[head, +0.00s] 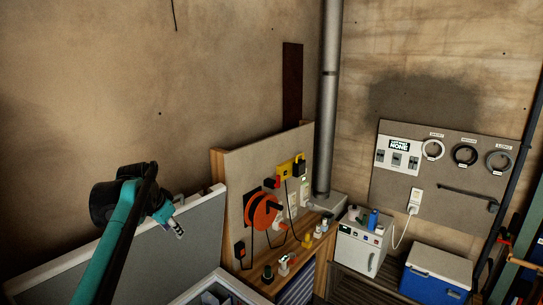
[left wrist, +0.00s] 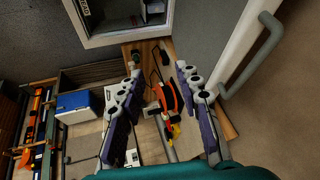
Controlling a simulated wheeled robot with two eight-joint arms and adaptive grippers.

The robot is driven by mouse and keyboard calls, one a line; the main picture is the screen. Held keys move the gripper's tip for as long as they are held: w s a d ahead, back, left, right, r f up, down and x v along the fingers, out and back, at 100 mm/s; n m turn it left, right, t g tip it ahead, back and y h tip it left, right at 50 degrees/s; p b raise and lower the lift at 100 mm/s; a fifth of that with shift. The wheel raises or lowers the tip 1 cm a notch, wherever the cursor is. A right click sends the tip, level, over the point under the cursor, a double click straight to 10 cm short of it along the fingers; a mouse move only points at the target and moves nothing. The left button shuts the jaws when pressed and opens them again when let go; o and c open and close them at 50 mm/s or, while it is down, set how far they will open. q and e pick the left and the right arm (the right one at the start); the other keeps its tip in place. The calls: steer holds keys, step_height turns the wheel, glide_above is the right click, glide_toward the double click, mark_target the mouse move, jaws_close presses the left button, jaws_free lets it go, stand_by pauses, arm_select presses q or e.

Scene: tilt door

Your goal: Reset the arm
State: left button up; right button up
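My left arm comes in from the lower left of the head view, with a teal and black forearm. My left gripper (head: 178,228) hangs in front of a grey panel with a white frame (head: 140,262), apart from it as far as I can tell. In the left wrist view the two fingers of my left gripper (left wrist: 158,74) are spread wide with nothing between them. A white-edged door (left wrist: 232,45) with a grey curved handle (left wrist: 255,58) shows to the right of the fingers, apart from them. My right gripper is in neither view.
A wooden bench with an upright board (head: 268,165) carries an orange reel (head: 263,211) and small items. A small white fridge (head: 364,246) and a blue cooler (head: 437,272) stand at the right. A grey pipe (head: 327,95) rises in the corner.

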arm_select(q)
steer(key=s+d+f+n+b, duration=0.1)
steer(key=s+d+f+b, duration=0.2)
steer(key=s+f+b, duration=0.4)
steer(key=s+d+f+n+t+b, duration=0.1)
steer(key=s+d+f+b, duration=0.3)
steer(key=s+f, duration=1)
steer(key=s+d+f+n+b, duration=0.3)
steer(key=s+f+b, duration=0.7)
steer(key=f, duration=1)
steer(key=shift+s+d, duration=0.15)
steer(key=shift+d, duration=0.6)
